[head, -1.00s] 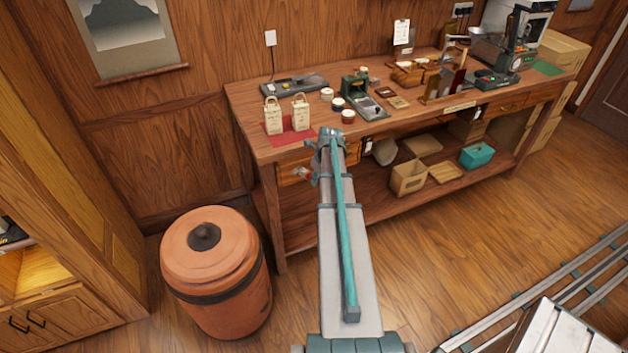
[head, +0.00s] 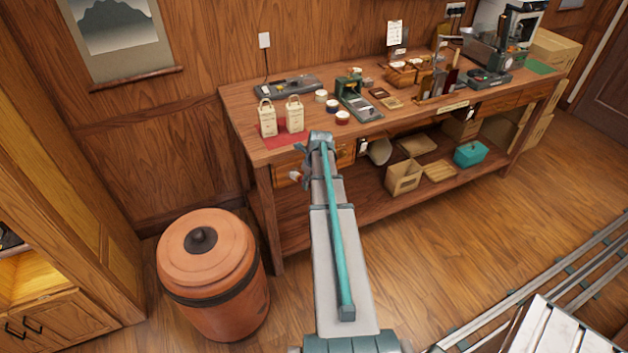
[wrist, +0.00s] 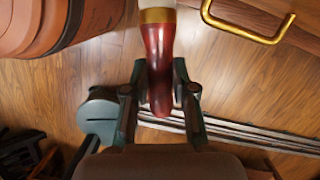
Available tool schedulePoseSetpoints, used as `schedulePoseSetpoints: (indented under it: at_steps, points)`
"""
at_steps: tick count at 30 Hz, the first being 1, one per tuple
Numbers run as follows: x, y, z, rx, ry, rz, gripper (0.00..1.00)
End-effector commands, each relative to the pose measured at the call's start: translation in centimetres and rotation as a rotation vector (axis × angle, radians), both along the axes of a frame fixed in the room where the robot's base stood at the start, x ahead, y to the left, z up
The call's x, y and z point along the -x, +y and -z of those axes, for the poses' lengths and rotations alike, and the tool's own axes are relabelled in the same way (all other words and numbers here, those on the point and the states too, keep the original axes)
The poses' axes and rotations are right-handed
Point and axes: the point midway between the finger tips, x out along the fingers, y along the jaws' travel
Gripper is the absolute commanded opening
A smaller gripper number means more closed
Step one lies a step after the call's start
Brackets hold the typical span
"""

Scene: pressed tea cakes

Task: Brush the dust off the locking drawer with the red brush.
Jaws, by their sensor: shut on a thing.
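The red brush (wrist: 158,45) has a glossy red handle, a gold collar and a pale head cut off by the top edge of the wrist view. My gripper (wrist: 159,72) is shut on its handle. In the head view my gripper (head: 299,172) is small, in front of the bench's left end and below its top. A wooden drawer front (head: 283,181) shows there, partly hidden by my arm. In the wrist view a brass drawer handle (wrist: 257,38) stands at upper right, apart from the brush. I cannot make out a lock or dust.
The workbench (head: 240,115) carries two paper bags (head: 281,118) on a red cloth, jars and tools. Its lower shelf holds boxes and a teal box (head: 470,154). A lidded clay bin (head: 213,270) stands at front left. Rails (head: 560,285) cross the floor at right.

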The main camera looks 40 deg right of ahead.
Motion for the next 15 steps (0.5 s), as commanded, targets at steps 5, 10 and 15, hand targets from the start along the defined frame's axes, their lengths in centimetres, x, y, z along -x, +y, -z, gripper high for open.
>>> schedulePoseSetpoints:
  at_steps: [5, 10, 15]
  points:
    - [-0.1, 0.5, 0.0, 0.000, 0.000, 0.000, 0.00]
    - [-0.6, 1.5, 0.0, 0.000, 0.001, -0.002, 0.00]
    - [-1.1, 2.7, -0.1, 0.000, 0.001, -0.001, 0.00]
